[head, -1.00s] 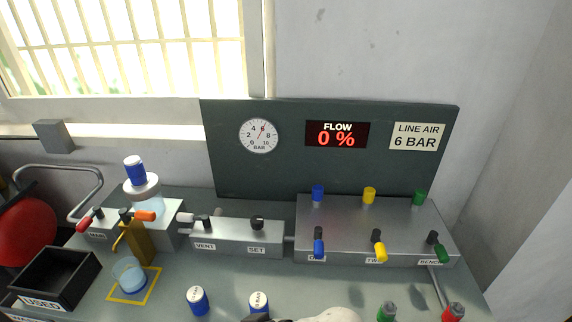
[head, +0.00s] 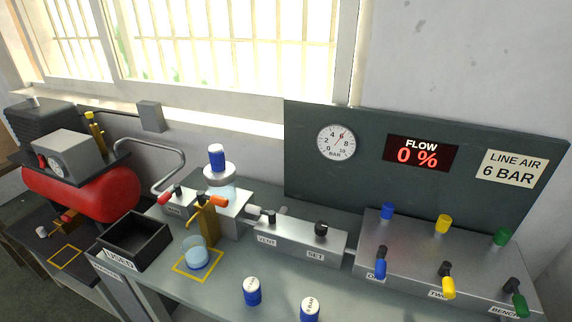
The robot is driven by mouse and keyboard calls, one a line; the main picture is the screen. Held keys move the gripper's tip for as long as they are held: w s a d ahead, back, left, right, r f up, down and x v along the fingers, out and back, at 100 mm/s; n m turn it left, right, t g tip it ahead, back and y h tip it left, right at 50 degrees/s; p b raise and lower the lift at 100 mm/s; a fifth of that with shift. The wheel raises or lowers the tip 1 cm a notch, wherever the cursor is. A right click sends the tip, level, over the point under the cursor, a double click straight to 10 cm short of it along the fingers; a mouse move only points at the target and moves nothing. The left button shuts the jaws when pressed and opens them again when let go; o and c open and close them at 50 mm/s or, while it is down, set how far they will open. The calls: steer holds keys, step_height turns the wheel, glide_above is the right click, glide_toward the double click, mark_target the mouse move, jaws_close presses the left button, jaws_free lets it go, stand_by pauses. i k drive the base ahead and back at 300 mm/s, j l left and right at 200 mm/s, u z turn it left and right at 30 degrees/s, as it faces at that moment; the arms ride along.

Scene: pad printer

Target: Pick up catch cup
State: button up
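The catch cup (head: 196,254) is a clear, bluish cup. It stands upright inside a yellow square outline (head: 184,273) on the grey bench, in the lower left part of the head view. A brass drain piece with an orange handle (head: 207,218) is just behind and above it, below a clear bowl with a blue-topped cap (head: 217,158). My gripper is not in view, so I cannot see what it holds.
A black open bin (head: 139,238) labelled USED stands left of the cup. Valve blocks (head: 297,243) line the back. A red compressor tank (head: 90,190) is at far left.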

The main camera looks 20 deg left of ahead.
mark_target(194, 248)
steer(key=u, duration=1.6)
steer(key=i+j+z, duration=0.25)
steer(key=j+z, duration=0.25)
steer(key=j, duration=0.15)
steer(key=i+j+z, duration=0.3)
steer(key=j+z, duration=0.25)
steer(key=j, duration=0.25)
steer(key=k, duration=0.05)
